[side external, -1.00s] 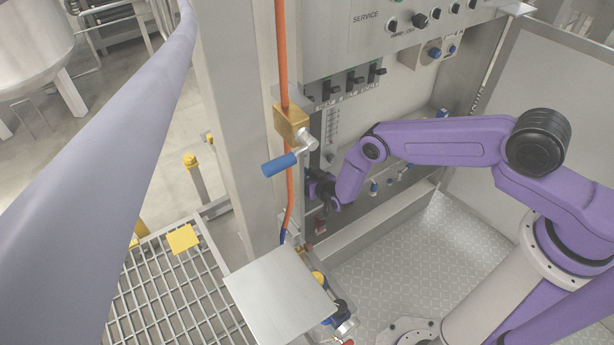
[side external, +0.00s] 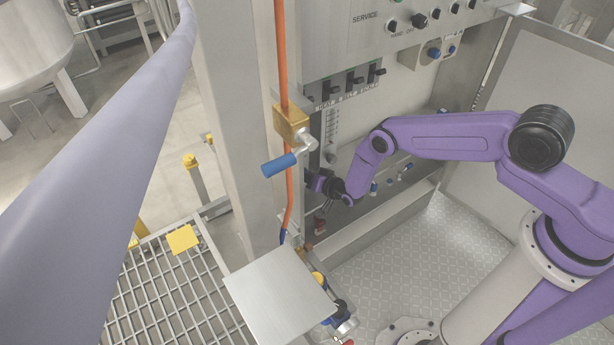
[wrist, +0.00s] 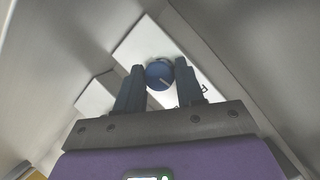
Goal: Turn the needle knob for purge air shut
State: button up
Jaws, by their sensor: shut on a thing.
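A round blue knob (wrist: 158,80) with a pale line across its face sits between my fingers in the wrist view, in front of a white plate. My gripper (wrist: 159,68) is shut on it, with one dark finger on each side. In the side external view my gripper (side external: 311,180) is at the lower left of the panel, behind the orange hose. There the knob it holds is hidden, and any label on it cannot be read.
The orange hose (side external: 289,205) and a brass valve with a blue handle (side external: 279,165) stand close to my gripper. A red part (side external: 320,225) is just below it. Black switches (side external: 355,78) are above. The chequered floor plate (side external: 440,235) is clear.

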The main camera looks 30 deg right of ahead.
jog(key=shift+d, duration=0.1)
dwell(0.3)
jog(key=o, duration=1)
jog(key=shift+s, duration=0.1)
jog(key=v, duration=1.7)
jog(key=shift+s+d, duration=0.1)
jog(key=shift+d, duration=0.05)
